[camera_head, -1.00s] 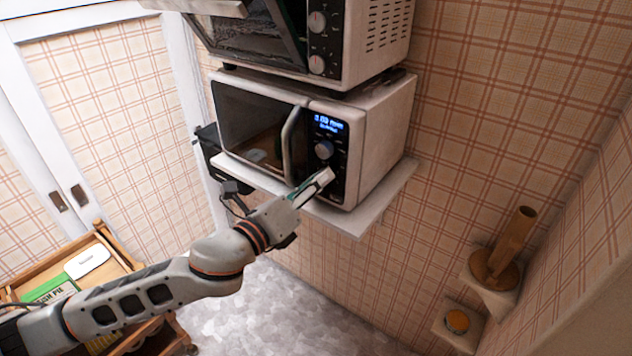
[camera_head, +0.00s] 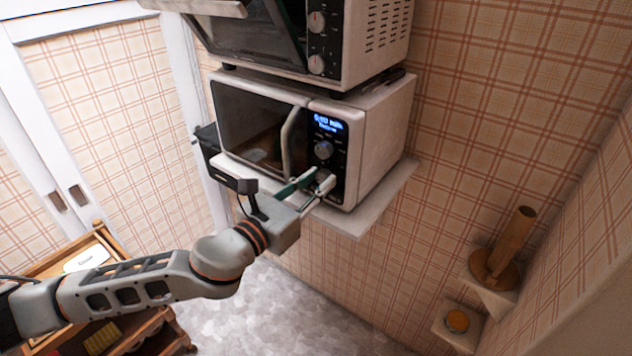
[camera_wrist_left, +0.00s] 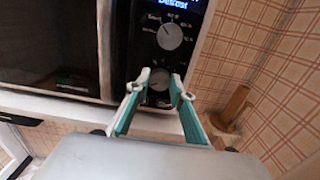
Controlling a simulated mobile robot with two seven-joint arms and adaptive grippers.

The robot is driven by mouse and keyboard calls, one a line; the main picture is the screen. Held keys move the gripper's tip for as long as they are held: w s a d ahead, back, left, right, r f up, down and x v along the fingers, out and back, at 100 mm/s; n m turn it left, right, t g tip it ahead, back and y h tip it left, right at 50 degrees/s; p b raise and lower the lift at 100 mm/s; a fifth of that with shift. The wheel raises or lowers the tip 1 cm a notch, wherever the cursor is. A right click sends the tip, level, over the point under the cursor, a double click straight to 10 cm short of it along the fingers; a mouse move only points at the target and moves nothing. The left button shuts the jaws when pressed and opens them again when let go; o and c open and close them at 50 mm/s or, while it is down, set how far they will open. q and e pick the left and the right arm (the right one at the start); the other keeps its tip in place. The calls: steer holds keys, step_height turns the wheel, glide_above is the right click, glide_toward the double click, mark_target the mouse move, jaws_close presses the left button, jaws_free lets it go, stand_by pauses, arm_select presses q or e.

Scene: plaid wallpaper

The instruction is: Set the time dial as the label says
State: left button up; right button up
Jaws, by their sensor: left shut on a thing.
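The microwave (camera_head: 385,130) stands on a white wall shelf, its door closed. Its lit blue display (camera_head: 328,123) shows small text; the wrist view reads "Defrost" on its lower line, and the rest is too small to read. The upper dial (camera_head: 323,150) is free and shows in the wrist view (camera_wrist_left: 170,36). My left gripper (camera_head: 317,182) is at the lower dial, its teal fingers shut on that dial's sides (camera_wrist_left: 159,84). The fingers partly hide the lower dial. I cannot read which dial is marked for time. My right gripper is out of view.
A toaster oven (camera_head: 365,45) with its door open sits above the microwave. The door handle (camera_head: 290,140) runs close to the left of the dials. A wooden cart (camera_head: 130,335) with a white card (camera_head: 86,258) stands lower left. Wall shelves are at right.

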arm_select(q)
steer(key=shift+m, duration=0.3)
steer(key=o, duration=1.1)
steer(key=v, duration=1.2)
